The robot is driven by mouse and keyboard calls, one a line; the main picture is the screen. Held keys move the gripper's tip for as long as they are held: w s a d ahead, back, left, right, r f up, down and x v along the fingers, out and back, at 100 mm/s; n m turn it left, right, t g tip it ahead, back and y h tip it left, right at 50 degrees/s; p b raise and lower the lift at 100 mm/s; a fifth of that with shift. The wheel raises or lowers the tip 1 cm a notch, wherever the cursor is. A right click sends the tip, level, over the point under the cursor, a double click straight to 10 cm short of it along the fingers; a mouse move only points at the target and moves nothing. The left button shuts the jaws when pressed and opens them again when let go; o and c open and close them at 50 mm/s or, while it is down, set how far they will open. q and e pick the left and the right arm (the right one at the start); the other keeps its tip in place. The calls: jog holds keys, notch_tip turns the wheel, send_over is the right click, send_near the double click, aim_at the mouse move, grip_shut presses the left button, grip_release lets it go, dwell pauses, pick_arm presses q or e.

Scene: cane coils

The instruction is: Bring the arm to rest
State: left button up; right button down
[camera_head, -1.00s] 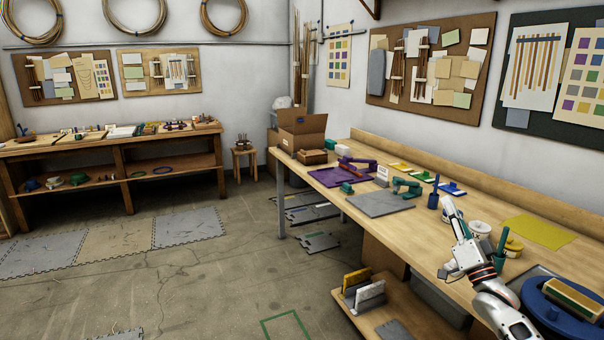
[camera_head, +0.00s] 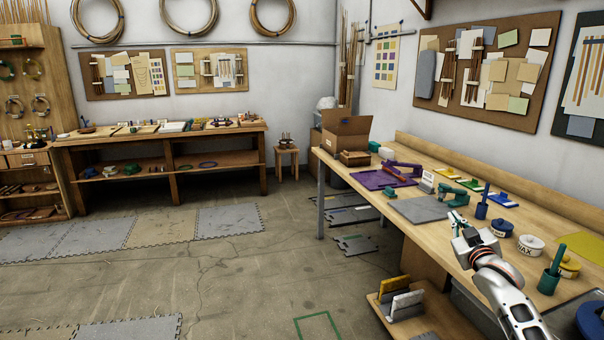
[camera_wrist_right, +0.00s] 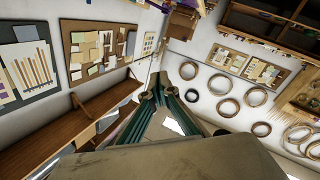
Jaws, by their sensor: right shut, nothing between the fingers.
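My right gripper (camera_head: 457,220) is at the right of the head view, above the front part of the long workbench (camera_head: 410,232). Its fingers point up and away, and nothing is between them. In the right wrist view the green fingers (camera_wrist_right: 162,92) come together at the tips, shut, against the far walls. My right arm, white and grey, comes in from the bottom right. My left gripper is not in view.
Near the gripper on the bench are a grey mat (camera_head: 418,209), a green tool (camera_head: 454,190), a blue cup (camera_head: 482,208) and a wax tub (camera_head: 530,244). A lower shelf (camera_head: 425,318) juts out below. The floor (camera_head: 240,270) to the left is largely open.

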jog(key=s+a+f+g+y, duration=0.1)
jog(key=s+a+f, duration=0.3)
jog(key=s+f, duration=0.45)
jog(key=s+a+f+n+g+y, duration=0.15)
jog(key=s+a+f, duration=0.3)
jog(key=f, duration=0.65)
jog(key=s+a+f+m+g, duration=0.15)
jog(key=s+a+f, duration=0.25)
jog(key=s+f, duration=0.4)
jog(key=s+a+f+g, duration=0.1)
jog(key=s+a+f, duration=0.2)
jog(key=s, duration=0.6)
jog(key=s+a+f+g+y, duration=0.1)
jog(key=s+a+f, duration=0.2)
jog(key=s, duration=0.6)
jog(key=s+a+f+g, duration=0.1)
jog(key=s+a+f, duration=0.2)
jog(key=s+f, duration=0.3)
jog(key=s, duration=0.3)
jog(key=shift+a+f+g, duration=0.2)
jog(key=shift+g, duration=0.2)
jog(key=shift+s+y, duration=0.1)
jog(key=shift+y, duration=0.15)
